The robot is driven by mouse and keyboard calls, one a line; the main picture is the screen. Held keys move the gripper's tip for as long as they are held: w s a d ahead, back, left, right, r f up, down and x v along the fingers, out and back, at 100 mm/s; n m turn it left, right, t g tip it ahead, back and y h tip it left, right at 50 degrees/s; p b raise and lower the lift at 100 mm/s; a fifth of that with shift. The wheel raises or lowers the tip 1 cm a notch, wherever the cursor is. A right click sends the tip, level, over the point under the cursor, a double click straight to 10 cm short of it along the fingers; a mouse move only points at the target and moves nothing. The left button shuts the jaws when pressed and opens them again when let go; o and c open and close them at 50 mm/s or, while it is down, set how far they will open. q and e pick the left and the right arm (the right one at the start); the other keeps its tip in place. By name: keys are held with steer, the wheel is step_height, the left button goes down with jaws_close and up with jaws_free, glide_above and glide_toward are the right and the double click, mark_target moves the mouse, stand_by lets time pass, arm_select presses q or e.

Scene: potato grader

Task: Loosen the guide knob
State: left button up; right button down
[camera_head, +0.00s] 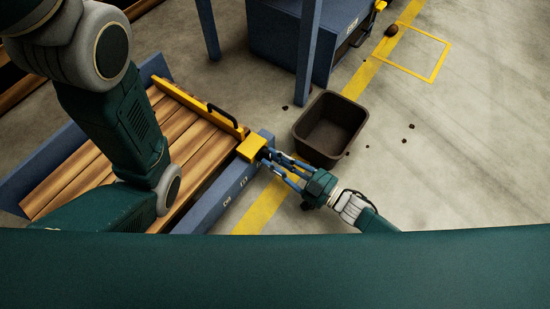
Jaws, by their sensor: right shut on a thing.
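The guide is a yellow bar (197,106) with a black handle (223,115), lying along the wooden slats. It ends in a yellow block (251,148) on the blue frame rail. The guide knob, a small dark piece on the right side of that block, is mostly hidden by the fingers. My right gripper (267,157) comes in from the right, with its blue fingers shut around the knob. My left arm shows at the left, but its gripper is not in view.
A dark empty bin (331,128) stands on the floor just beyond my right gripper. A blue machine cabinet (295,45) with legs stands at the back. A potato (391,30) and dark clods lie on the floor. The concrete at right is mostly clear.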

steer(key=c, duration=1.5)
jaws_free()
steer(key=shift+d, duration=0.1)
steer(key=v, duration=1.2)
